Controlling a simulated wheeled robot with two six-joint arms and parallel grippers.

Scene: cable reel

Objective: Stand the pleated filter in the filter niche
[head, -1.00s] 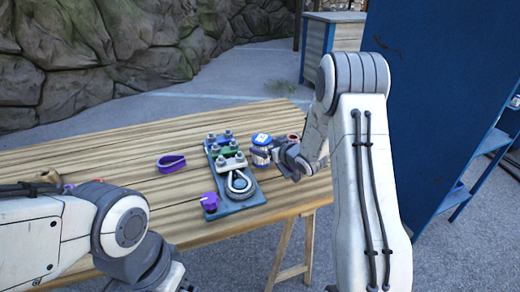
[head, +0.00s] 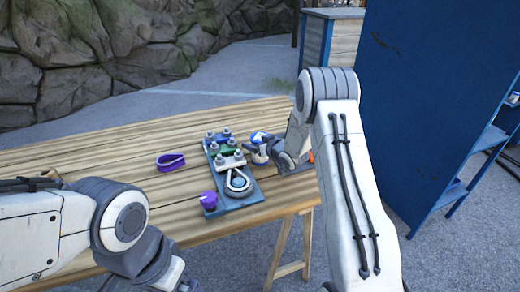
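A small upright can with a blue top and white body (head: 258,158) stands on the wooden table, right of the blue fixture board; I cannot tell for sure whether it is the pleated filter. My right gripper (head: 262,148) is at this can, its dark fingers crossing the can's middle. Whether the fingers are shut on it is too small to tell. My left arm comes in at the lower left, and its gripper is out of view. I cannot make out the filter niche.
The blue board (head: 240,200) carries bolted clamps and a looped belt. A purple knob (head: 209,200) sits at its near corner, and a purple ring (head: 170,162) lies to its left. A tall blue cabinet (head: 430,110) with side shelves stands right of the table (head: 110,160).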

